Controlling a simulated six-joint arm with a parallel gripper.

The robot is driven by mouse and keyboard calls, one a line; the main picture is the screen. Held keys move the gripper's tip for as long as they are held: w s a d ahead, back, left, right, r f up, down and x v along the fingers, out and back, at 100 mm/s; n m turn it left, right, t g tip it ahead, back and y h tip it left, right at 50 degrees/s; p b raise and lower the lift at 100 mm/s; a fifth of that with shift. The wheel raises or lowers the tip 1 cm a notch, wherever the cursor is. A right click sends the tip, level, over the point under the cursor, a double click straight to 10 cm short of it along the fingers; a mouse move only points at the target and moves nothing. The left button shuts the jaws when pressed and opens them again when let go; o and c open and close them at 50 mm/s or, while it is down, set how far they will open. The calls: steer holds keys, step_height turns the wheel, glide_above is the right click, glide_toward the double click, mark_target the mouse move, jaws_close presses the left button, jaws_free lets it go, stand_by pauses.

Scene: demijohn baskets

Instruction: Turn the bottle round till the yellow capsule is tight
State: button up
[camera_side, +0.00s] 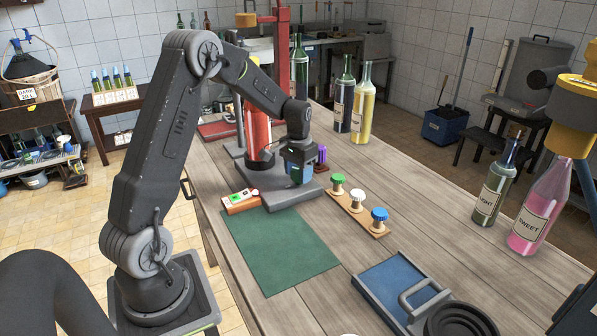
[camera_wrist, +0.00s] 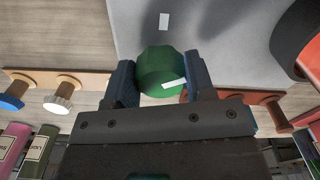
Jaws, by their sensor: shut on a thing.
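My gripper (camera_side: 298,172) is low over the grey base plate (camera_side: 292,195) of the red stand. In the wrist view its two jaws (camera_wrist: 160,85) are shut on a green, round, faceted piece (camera_wrist: 158,66), one jaw on each side. The piece carries a white mark, and another white mark shows on the grey plate beyond it. I cannot tell whether this piece is a cap or part of a bottle. In the side view my gripper hides it. I cannot make out a yellow capsule or a bottle in the jaws.
A wooden rack holds a green (camera_side: 337,181), a white (camera_side: 358,198) and a blue capped peg (camera_side: 379,217). A purple piece (camera_side: 321,154) stands behind my gripper. A red cylinder (camera_side: 256,125) is close behind.

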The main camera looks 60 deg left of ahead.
mark_target(298, 170)
stand_by(0.3)
steer(key=o, duration=0.9)
steer(key=shift+r, duration=0.1)
step_height(298, 170, up, 14)
steer(key=shift+f, duration=0.15)
steer(key=s+d+r+m+t, duration=0.1)
steer(key=s+d+r, duration=0.35)
steer(key=d, duration=0.55)
steer(key=s+d+t, duration=0.1)
steer(key=s+d, duration=0.3)
steer(key=s, duration=0.1)
steer(key=s+d+f+m+t, duration=0.1)
steer(key=s+d+t, duration=0.1)
steer(key=s+d, duration=0.3)
steer(key=s+d+m+t, duration=0.1)
steer(key=s+d, duration=0.4)
steer(key=s, duration=0.1)
steer(key=shift+s+d+f+t, duration=0.15)
steer(key=shift+s+f+t, duration=0.05)
steer(key=shift+t, duration=0.1)
